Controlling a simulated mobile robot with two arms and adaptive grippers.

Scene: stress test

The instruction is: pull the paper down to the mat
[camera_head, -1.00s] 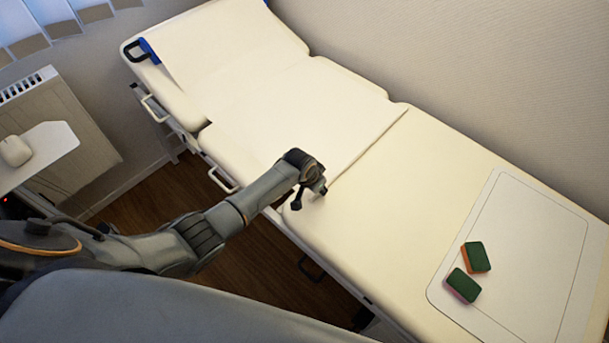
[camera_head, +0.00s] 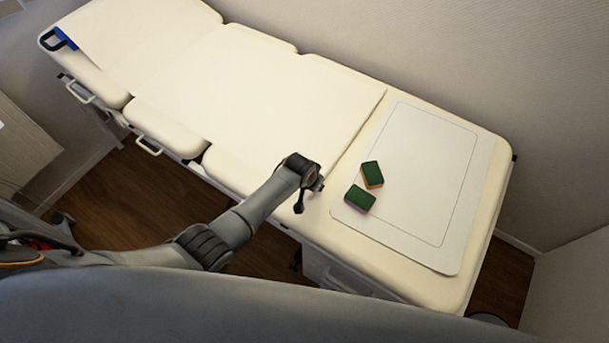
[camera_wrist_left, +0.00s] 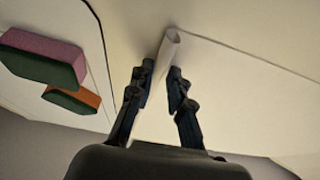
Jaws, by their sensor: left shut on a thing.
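The white paper (camera_head: 270,90) lies along the bed as a wide sheet, its end edge a short gap from the near-left side of the mat. The white mat (camera_head: 420,180), with a thin outlined rectangle, lies at the right end of the bed. My left gripper (camera_head: 313,184) is at the front corner of the paper's end. In the left wrist view my left gripper (camera_wrist_left: 160,82) is shut on the paper, whose curled edge (camera_wrist_left: 168,45) stands between the fingers. My right gripper is not in view.
Two green-topped sponges, one with an orange base (camera_head: 372,174) and one with a pink base (camera_head: 359,199), lie on the mat's left side. They also show in the left wrist view (camera_wrist_left: 45,55). The wall runs along the bed's far side.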

